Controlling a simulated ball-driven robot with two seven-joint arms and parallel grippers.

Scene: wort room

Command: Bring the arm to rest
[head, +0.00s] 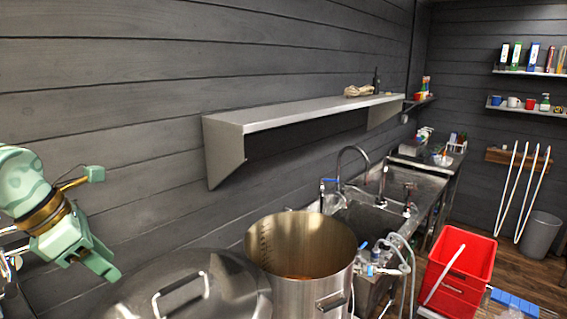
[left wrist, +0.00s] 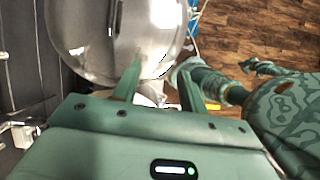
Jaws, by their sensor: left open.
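My left arm comes in from the left edge of the head view. Its green gripper (head: 103,264) hangs in the air, pointing down and right, to the left of the lidded steel pot. In the left wrist view the two fingers (left wrist: 158,82) stand apart with nothing held between them. Beyond them lies a round shiny metal lid (left wrist: 115,30); I cannot tell the distance between them. Green patterned parts of my own body fill the right of that view. I make out no right gripper in either view.
The steel lid (head: 190,290) with a handle lies at the front, beside an open steel pot (head: 300,247). A steel shelf (head: 300,112) juts from the plank wall. A sink counter (head: 375,220) and red crate (head: 460,262) stand to the right. Wooden floor (left wrist: 240,30) shows in the wrist view.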

